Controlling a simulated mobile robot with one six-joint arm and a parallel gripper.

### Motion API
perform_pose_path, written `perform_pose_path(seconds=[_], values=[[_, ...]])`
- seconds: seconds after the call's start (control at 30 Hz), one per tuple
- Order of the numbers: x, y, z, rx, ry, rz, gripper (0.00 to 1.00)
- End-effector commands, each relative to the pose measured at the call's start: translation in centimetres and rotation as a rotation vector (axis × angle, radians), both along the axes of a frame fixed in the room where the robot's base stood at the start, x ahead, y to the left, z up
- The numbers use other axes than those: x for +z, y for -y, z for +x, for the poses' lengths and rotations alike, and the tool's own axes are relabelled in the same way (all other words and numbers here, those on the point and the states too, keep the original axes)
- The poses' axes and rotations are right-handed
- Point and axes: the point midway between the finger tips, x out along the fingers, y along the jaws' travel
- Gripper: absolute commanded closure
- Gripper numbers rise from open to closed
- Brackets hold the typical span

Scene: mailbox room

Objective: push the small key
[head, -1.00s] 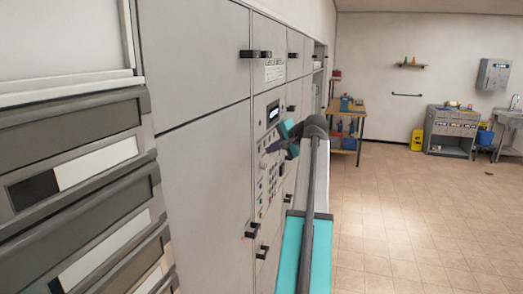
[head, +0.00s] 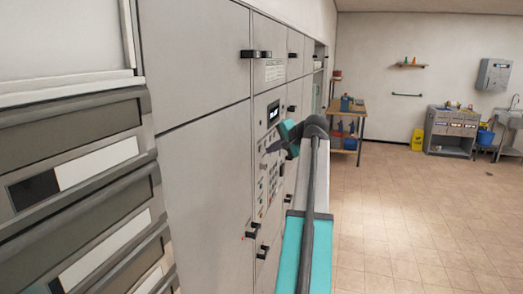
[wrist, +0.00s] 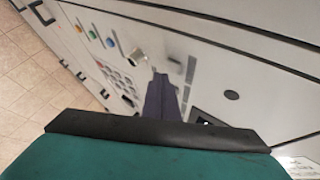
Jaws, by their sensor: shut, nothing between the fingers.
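The control panel (head: 268,165) on the grey cabinet front carries a lit display (head: 273,112) and small controls. In the wrist view it shows a keypad (wrist: 118,80) of small keys, a round silver knob (wrist: 137,55) and blue, green and orange round buttons (wrist: 93,33). I cannot tell which one is the small key. My gripper (head: 274,146) is shut and empty, with its dark purple fingers (wrist: 158,92) pointing at the panel beside the keypad, below the display in the head view. I cannot tell whether the fingertips touch the panel. My gripper hides part of the panel.
Dark handles (head: 252,230) stick out from the cabinet doors. Grey mail slots (head: 80,150) stand close on the left. A wooden table (head: 345,125) and a grey workbench (head: 452,130) stand at the back. The tiled floor (head: 420,210) on the right is clear.

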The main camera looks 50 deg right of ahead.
Motion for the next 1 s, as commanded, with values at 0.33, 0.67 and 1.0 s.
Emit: perform_pose_path(seconds=[0.33,0.67,1.0], values=[[0.05,-0.10,0.30,0.000,0.000,0.000,1.00],[0.00,-0.23,0.77,0.000,0.000,0.000,1.00],[0.01,-0.25,0.81,0.000,0.000,0.000,1.00]])
